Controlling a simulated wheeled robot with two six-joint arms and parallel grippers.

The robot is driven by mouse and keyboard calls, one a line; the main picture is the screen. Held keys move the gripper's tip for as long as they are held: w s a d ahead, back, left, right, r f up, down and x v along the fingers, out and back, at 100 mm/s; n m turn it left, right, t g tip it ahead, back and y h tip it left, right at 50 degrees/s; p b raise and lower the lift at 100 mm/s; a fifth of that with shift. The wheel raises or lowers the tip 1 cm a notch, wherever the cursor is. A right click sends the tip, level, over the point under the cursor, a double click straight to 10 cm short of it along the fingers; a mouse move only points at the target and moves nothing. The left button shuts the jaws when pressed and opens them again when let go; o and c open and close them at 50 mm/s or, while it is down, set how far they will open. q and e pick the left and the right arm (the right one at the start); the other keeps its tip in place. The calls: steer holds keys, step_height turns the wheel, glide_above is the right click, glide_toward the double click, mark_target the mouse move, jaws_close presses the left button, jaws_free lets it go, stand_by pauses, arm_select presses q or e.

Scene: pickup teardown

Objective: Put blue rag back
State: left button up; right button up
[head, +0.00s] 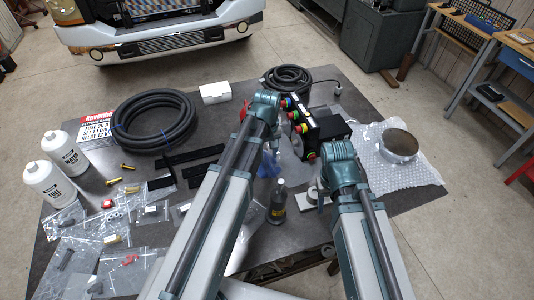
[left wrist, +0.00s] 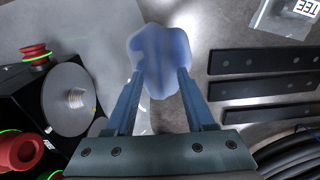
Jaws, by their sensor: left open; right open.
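The blue rag (left wrist: 160,48) lies crumpled on the dark table, just beyond and between the fingertips of my left gripper (left wrist: 159,76) in the left wrist view. The fingers are open on either side of its near part; I cannot tell whether they touch it. In the head view the rag (head: 267,166) shows partly beside my left arm, which hides the rest. My right gripper (head: 318,184) is low over the table at the right of the dark bottle, mostly hidden by its own wrist; its jaws are open.
A coiled hose (head: 153,122), white bottles (head: 66,153) and bubble wrap (head: 405,178) take up more table.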

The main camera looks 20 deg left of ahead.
mark_target(267, 157)
arm_select(q)
step_height(267, 157, up, 11)
steer(key=p, duration=1)
steer(key=s+d+m+y, duration=0.1)
steer(key=s+d+m, duration=0.9)
steer(key=s, duration=0.4)
steer(key=shift+s+d+f+m, duration=0.15)
steer(key=shift+d+m, duration=0.05)
steer(key=shift+m, duration=0.1)
